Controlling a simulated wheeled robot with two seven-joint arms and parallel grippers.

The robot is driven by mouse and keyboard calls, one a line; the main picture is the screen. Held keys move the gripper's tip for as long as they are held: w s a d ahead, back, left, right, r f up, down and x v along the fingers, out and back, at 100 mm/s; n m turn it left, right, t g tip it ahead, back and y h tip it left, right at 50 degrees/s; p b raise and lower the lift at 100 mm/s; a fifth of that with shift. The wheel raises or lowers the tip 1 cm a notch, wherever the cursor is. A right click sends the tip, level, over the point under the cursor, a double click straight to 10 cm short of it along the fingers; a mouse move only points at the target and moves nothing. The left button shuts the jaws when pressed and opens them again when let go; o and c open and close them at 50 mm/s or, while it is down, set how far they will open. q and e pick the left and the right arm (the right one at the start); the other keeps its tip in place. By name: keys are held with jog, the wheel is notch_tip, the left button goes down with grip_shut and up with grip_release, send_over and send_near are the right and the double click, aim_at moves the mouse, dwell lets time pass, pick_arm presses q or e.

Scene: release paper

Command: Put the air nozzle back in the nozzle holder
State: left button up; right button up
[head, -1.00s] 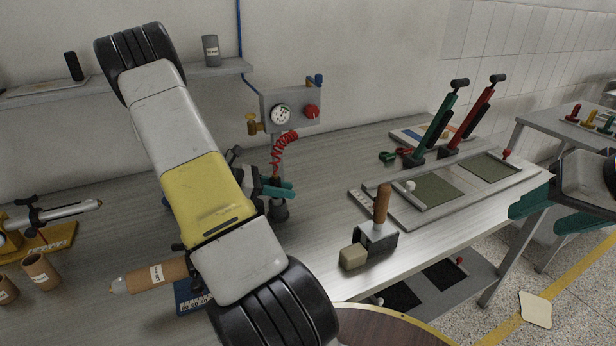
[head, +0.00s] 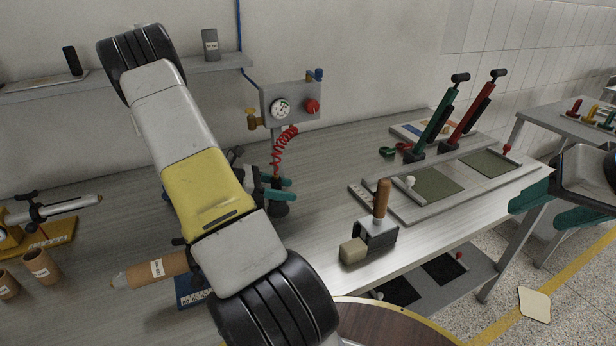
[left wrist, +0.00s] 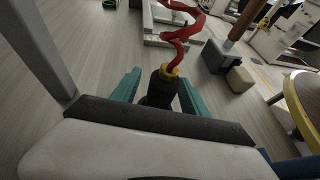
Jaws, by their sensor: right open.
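The air nozzle shows in the left wrist view as a dark body with a yellow collar (left wrist: 165,80), joined to a red coiled hose. My left gripper (head: 279,188) has its teal fingers on both sides of the nozzle; it also shows in the left wrist view (left wrist: 160,86). A narrow gap shows beside the nozzle, so the fingers look parted around it. A dark holder-like base (head: 279,209) stands on the table just below the fingers; how the nozzle sits in it is hidden. My right gripper (head: 553,208) is open and empty at the right edge.
A gauge box (head: 290,105) with a red knob hangs behind the red hose (head: 285,148). A wooden-handled tool (head: 376,228) and a beige block (head: 352,251) stand right of the gripper. A labelled tube (head: 155,270) lies at left beneath my arm.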

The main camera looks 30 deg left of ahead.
pick_arm(q)
jog(key=shift+s+a, duration=0.1)
jog(key=v, duration=0.7)
jog(key=shift+a, duration=0.25)
jog(key=shift+s+r, duration=0.1)
jog(key=shift+s, duration=0.1)
